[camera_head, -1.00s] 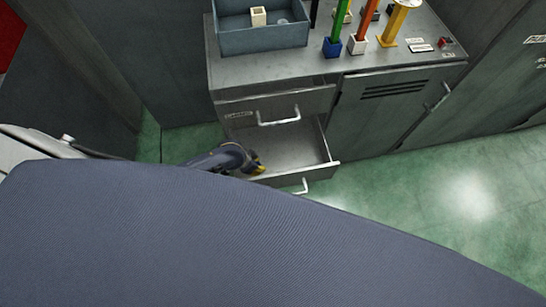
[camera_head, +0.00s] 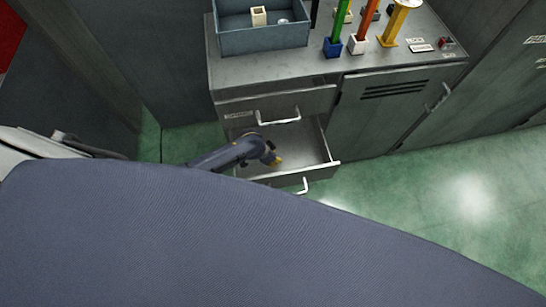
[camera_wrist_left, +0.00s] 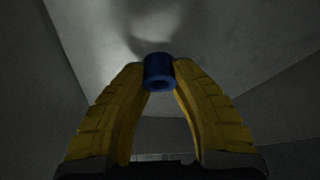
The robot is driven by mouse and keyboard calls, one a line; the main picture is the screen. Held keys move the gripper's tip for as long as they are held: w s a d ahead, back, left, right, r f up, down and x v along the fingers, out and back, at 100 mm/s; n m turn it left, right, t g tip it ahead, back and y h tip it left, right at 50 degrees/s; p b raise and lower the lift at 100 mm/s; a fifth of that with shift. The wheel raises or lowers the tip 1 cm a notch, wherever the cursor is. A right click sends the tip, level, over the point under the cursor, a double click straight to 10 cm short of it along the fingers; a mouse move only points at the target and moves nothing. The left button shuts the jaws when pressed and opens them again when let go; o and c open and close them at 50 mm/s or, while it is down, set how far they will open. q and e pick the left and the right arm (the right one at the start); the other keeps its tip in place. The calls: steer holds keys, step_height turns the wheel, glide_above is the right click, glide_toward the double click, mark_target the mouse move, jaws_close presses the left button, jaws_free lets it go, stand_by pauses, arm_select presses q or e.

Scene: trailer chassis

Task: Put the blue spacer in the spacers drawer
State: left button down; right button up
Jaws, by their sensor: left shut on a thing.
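The blue spacer (camera_wrist_left: 159,72) is a short ring with a hole, held between the yellow fingertips of my left gripper (camera_wrist_left: 159,76) in the left wrist view. In the head view my left gripper (camera_head: 275,160) is over the open lower drawer (camera_head: 310,150), within its walls. The spacer cannot be made out there. The drawer's grey floor and sides fill the left wrist view around the spacer; I cannot tell whether the spacer touches the floor. The drawer's label is not readable. My right gripper is not in view.
The upper drawer (camera_head: 277,106) sits above the open one, with a handle. On the cabinet top are a grey-blue bin (camera_head: 262,40) holding a cream block, and coloured posts on bases. A vented cabinet door (camera_head: 385,105) is to the right. My own body covers the lower foreground.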

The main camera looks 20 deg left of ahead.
arm_select(q)
steer(key=shift+f, duration=0.1)
steer(key=c, duration=1.2)
jaws_free()
steer(key=shift+o, duration=0.2)
steer(key=v, duration=1.2)
steer(key=shift+d, duration=0.1)
